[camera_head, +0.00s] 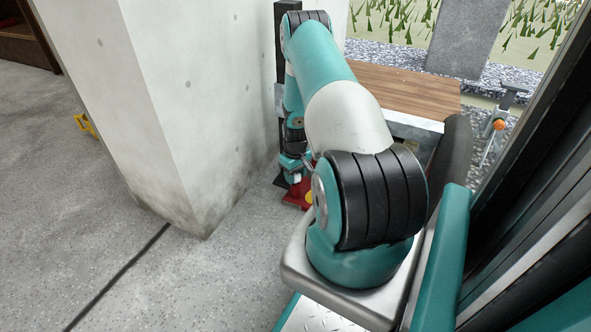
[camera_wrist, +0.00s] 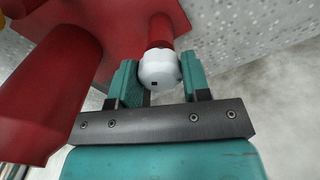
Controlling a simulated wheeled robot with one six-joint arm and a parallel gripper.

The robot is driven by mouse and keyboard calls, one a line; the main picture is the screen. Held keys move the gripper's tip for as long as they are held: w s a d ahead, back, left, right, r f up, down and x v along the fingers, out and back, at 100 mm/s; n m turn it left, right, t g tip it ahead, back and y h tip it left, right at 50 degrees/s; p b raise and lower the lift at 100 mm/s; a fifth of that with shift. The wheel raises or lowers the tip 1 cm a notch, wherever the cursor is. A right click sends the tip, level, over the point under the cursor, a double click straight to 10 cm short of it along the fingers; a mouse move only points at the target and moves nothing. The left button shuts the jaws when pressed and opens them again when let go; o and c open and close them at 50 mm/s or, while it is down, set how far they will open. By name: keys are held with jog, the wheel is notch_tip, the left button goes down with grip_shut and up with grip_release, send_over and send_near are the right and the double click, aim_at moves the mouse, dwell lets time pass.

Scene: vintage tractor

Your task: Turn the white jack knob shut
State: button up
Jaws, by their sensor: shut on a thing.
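The white jack knob (camera_wrist: 160,70) sits on the end of a short red stem in the wrist view. A small dark square mark shows on its face. My gripper (camera_wrist: 159,80) is shut on the knob, with one teal finger on each side. The red jack body (camera_wrist: 95,30) spreads behind the knob, with a thick red cylinder (camera_wrist: 45,90) to its left. In the head view the red jack (camera_head: 298,194) is low on the floor beside the pillar, mostly hidden by my arm. The knob itself is hidden there.
A concrete pillar (camera_head: 180,90) stands close left of my arm. A wooden-topped bench (camera_head: 405,86) is behind it. A stand with an orange knob (camera_head: 498,124) is at the right. Open floor (camera_head: 70,200) lies at the left.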

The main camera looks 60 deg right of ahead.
jog(key=m+p, duration=0.4)
jog(key=m, duration=0.1)
jog(key=shift+r+m, duration=0.15)
jog(key=shift+m, duration=0.15)
jog(key=m+p, duration=0.2)
jog(key=m, duration=0.2)
jog(key=shift+m, duration=0.3)
jog(key=o, duration=0.9)
notch_tip(320, 180, up, 17)
jog(key=p, duration=0.8)
